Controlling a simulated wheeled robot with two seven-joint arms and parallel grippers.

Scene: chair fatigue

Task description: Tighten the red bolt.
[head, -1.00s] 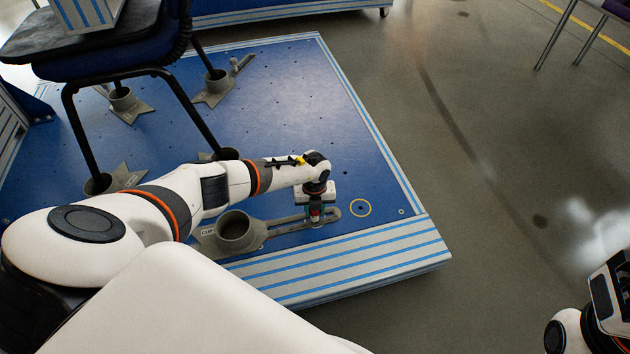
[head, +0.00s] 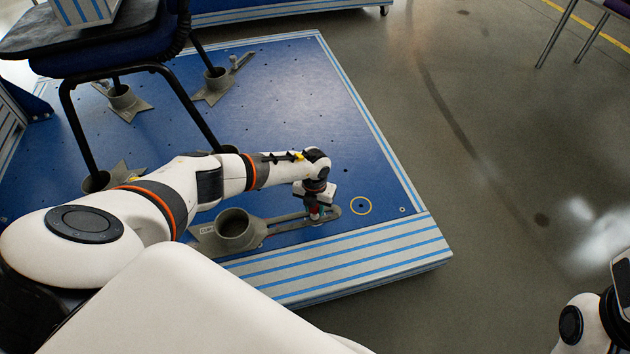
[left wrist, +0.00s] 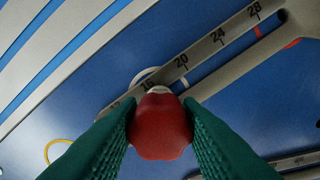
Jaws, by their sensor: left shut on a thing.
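The red bolt (left wrist: 160,126) sits between the green fingers of my left gripper in the left wrist view, with both fingers against its sides. In the head view my left gripper (head: 316,214) points down over the slotted arm of the grey clamp (head: 289,218). The clamp's marked arm (left wrist: 215,42) lies on the blue plate under the bolt. The bolt's lower end is hidden from above by its head. Only part of my right arm shows at the lower right of the head view; its fingers are out of view.
A chair (head: 100,60) stands at the left with its legs in grey cup clamps (head: 122,98). A yellow ring (head: 360,206) marks the blue plate (head: 290,110) right of my left gripper. Striped edging (head: 340,262) borders the plate. Open floor lies to the right.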

